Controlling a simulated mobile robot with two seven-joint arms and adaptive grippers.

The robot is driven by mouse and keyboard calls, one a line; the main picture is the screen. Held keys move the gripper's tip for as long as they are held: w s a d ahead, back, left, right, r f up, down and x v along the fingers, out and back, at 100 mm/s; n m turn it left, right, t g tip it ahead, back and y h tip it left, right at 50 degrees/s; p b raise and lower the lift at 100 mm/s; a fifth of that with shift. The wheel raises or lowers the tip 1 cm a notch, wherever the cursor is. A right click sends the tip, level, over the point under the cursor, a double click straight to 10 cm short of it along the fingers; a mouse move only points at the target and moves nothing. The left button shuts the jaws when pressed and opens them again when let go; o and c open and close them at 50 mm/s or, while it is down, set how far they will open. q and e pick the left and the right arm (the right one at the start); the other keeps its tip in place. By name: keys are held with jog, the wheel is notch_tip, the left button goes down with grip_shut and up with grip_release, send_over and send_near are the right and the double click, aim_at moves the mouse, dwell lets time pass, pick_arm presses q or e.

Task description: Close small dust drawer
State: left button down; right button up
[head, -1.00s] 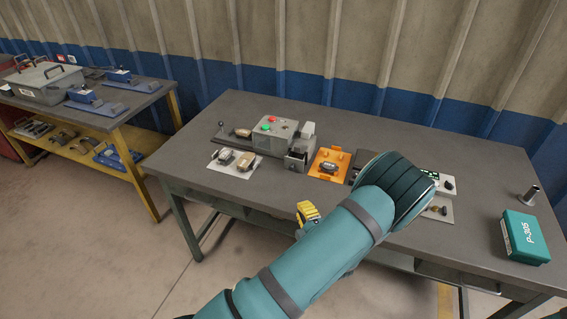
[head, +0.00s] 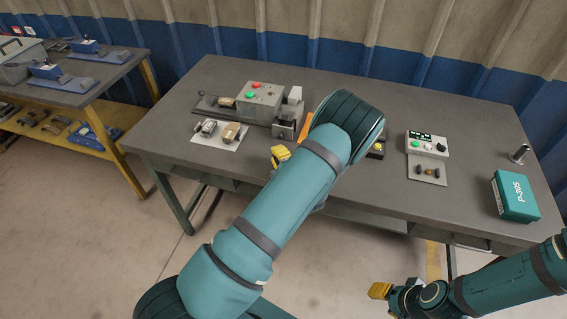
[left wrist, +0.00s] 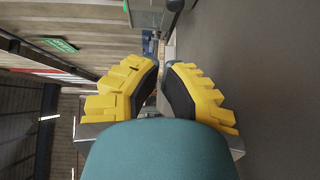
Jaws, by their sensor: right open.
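A grey machine (head: 262,98) with red and green buttons stands on the workbench. A small box-like metal part (head: 285,130) sticks out at its front right; it may be the dust drawer, but how far open it is cannot be told. My left gripper (head: 281,155) is at the bench's front edge, in front of and below that part and apart from it. In the left wrist view its yellow fingers (left wrist: 162,66) nearly meet at the tips, with nothing seen between them. My right gripper (head: 379,290) is open and low, in front of the bench.
A white plate (head: 214,143) with brake parts lies left of the machine's front. A control panel (head: 427,145), a teal box (head: 515,197) and a metal cylinder (head: 520,153) stand at right. A second bench is at far left.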

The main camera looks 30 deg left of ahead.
aim_at(282, 130)
pick_arm(q)
jog(key=x, duration=0.3)
jog(key=shift+a, duration=0.25)
jog(key=w, duration=0.1)
jog(key=w+b, duration=0.1)
jog(key=shift+w+a+f, duration=0.15)
jog(key=shift+w, duration=0.15)
jog(key=shift+w+a, duration=0.1)
jog(key=shift+w, duration=0.6)
jog(key=w, duration=0.2)
jog(key=w+a, duration=0.1)
jog(key=w, duration=0.2)
jog(key=shift+a, duration=0.1)
